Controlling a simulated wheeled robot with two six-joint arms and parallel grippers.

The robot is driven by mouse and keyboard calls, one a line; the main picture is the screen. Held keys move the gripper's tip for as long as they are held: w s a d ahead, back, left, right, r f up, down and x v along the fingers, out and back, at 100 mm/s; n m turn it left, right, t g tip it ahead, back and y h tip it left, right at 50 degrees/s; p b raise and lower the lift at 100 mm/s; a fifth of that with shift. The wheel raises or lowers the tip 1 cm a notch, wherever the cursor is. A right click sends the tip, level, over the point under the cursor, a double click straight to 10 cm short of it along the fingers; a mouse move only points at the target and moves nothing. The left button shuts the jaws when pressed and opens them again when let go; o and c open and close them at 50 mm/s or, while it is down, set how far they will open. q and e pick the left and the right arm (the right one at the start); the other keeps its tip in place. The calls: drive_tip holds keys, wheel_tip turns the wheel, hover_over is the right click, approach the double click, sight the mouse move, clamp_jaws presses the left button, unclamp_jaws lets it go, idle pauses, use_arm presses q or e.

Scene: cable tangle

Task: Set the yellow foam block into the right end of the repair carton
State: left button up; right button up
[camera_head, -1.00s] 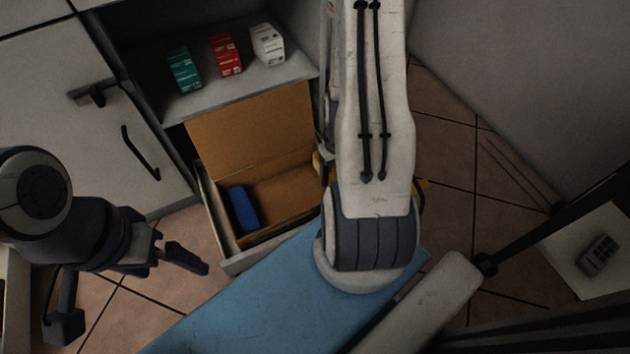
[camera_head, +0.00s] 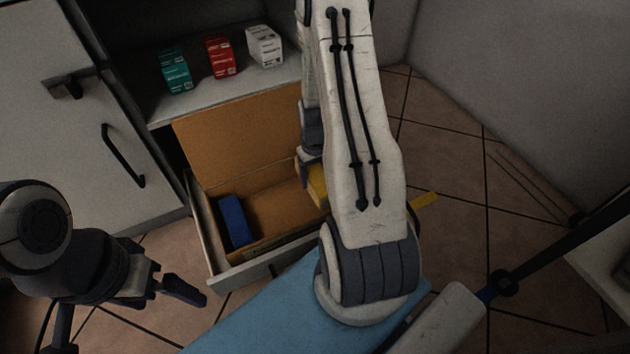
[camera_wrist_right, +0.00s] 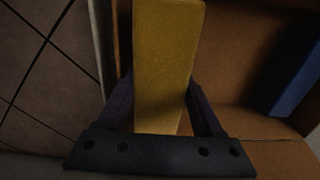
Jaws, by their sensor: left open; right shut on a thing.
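The brown repair carton (camera_head: 275,212) sits open in a pulled-out drawer, its flap raised at the back. My right gripper (camera_wrist_right: 160,82) is shut on the yellow foam block (camera_wrist_right: 165,45). In the head view the block (camera_head: 318,190) shows at the carton's right end, partly hidden by my right arm. I cannot tell whether it touches the carton floor. The carton (camera_wrist_right: 235,65) lies to the right of the block in the wrist view. My left gripper (camera_head: 180,287) is open and empty, left of the drawer.
A blue block (camera_head: 234,221) lies in the carton's left end. Green (camera_head: 174,71), red (camera_head: 221,57) and white (camera_head: 264,46) boxes stand on the shelf above. A blue surface (camera_head: 265,310) lies in front. A yellow piece (camera_head: 424,200) shows right of my arm; I cannot tell what it is.

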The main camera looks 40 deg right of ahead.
drive_tip(key=shift+r, duration=0.1)
drive_tip(key=shift+f, duration=0.65)
drive_tip(key=o, duration=1)
drive_tip(key=shift+o, duration=0.2)
drive_tip(key=shift+r, duration=0.1)
